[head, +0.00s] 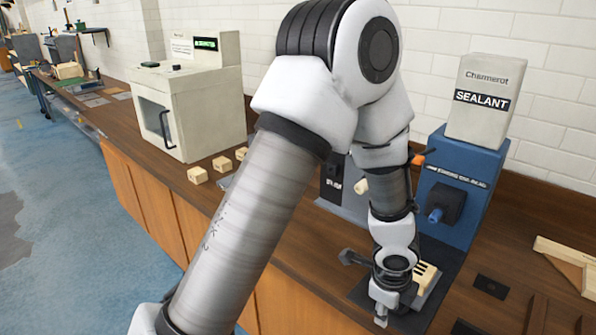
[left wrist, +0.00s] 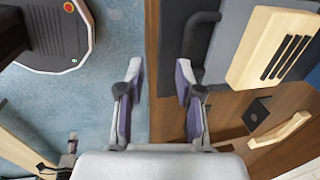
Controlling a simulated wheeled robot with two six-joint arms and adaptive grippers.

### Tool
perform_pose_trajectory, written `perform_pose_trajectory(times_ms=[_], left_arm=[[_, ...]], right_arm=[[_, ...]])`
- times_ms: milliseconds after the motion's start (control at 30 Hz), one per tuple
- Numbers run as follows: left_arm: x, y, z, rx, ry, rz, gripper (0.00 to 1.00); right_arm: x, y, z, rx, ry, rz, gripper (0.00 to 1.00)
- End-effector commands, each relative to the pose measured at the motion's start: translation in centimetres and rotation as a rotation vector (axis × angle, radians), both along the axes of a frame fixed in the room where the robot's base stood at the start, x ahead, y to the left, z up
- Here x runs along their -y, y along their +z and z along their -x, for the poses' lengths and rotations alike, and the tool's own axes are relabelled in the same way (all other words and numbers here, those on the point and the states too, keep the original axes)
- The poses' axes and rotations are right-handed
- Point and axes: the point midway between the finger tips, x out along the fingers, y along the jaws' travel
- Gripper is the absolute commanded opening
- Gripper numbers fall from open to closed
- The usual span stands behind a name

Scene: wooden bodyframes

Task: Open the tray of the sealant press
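The sealant press (head: 458,195) is a blue machine on the wooden counter, with a white box marked SEALANT on top. Its dark grey tray (left wrist: 232,42) sits low at the front and carries a pale wooden piece with dark slots (left wrist: 272,48). A dark bar handle (left wrist: 190,50) is on the tray's front side. My left gripper (left wrist: 160,92) is open and empty, pointing down over the counter's front edge. The handle lies just right of the gap, partly behind the right finger; contact cannot be told. In the head view, my left arm hides part of the tray.
A cream oven-like machine (head: 195,112) and small wooden blocks (head: 197,175) stand on the counter to the left. A wooden frame piece (head: 565,262) and a small dark plate (head: 491,287) lie to the right. Open floor (head: 95,220) runs along the counter.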

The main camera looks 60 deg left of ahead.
Motion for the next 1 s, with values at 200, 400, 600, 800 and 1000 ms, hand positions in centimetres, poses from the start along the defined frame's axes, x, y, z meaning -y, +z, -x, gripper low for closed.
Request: perform_pose_trajectory(times_ms=[200, 400, 600, 800, 1000], left_arm=[[-0.3, -1.2, -1.2, 0.0, 0.0, 0.0, 0.35], [-0.1, 3.6, -0.5, 0.004, 0.001, -0.001, 0.35], [0.0, 4.0, 1.0, -0.036, -0.001, -0.003, 0.35], [0.1, -0.1, 3.4, -0.137, -0.003, -0.007, 0.35], [0.4, -3.8, 6.4, -0.24, 0.016, -0.005, 0.35]], right_arm=[[0.0, 1.9, 0.0, 0.001, 0.0, 0.0, 0.6], [0.0, 5.0, 0.0, 0.0, 0.0, 0.0, 0.6], [0.0, 5.7, 0.0, 0.0, 0.0, 0.0, 0.6], [0.0, 5.3, 0.0, 0.0, 0.0, 0.0, 0.6], [0.0, 5.0, 0.0, 0.0, 0.0, 0.0, 0.6]])
